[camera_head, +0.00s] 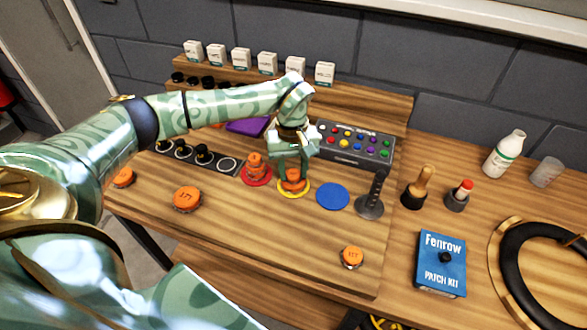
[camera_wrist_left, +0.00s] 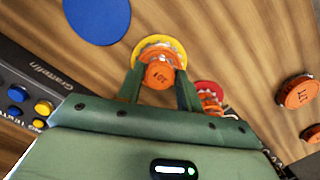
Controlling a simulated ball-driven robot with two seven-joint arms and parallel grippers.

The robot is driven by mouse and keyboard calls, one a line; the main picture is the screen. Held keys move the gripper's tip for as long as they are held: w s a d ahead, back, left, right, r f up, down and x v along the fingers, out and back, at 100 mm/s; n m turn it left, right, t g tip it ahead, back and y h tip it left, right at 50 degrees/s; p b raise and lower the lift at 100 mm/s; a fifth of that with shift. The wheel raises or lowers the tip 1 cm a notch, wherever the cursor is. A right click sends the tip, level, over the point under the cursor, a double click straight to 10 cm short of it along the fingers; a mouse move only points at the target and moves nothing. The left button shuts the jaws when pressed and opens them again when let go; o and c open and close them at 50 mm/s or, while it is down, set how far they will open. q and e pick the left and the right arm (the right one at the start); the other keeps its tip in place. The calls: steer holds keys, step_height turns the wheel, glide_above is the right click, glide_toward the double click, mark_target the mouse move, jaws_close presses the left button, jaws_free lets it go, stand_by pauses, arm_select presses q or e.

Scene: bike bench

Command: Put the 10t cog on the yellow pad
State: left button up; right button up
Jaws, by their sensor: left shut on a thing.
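My left gripper (camera_head: 292,174) points down over the yellow pad (camera_head: 307,189). In the left wrist view its two fingers (camera_wrist_left: 160,92) are shut on a small orange cog (camera_wrist_left: 158,75), whose upside-down marking looks like 10t. Larger orange toothed pieces (camera_wrist_left: 152,50) lie under or around it on the yellow pad (camera_wrist_left: 180,48). I cannot tell whether the held cog touches them. The fingers partly hide the cog in the head view. My right gripper is not in view.
Just left is the red pad (camera_head: 257,181) with stacked orange cogs (camera_head: 255,163). Right are a bare blue pad (camera_head: 333,196) and an upright dark tool (camera_head: 371,195). Loose orange cogs (camera_head: 187,198) (camera_head: 352,256) lie in front. A button box (camera_head: 355,147) stands behind.

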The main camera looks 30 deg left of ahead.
mark_target(292, 169)
arm_select(q)
steer(key=o, duration=1)
steer(key=r, duration=0.4)
steer(key=r+p, duration=0.1)
steer(key=r, duration=0.3)
steer(key=w+a+r+p, duration=0.1)
steer(key=r, duration=0.3)
steer(key=shift+r, duration=0.1)
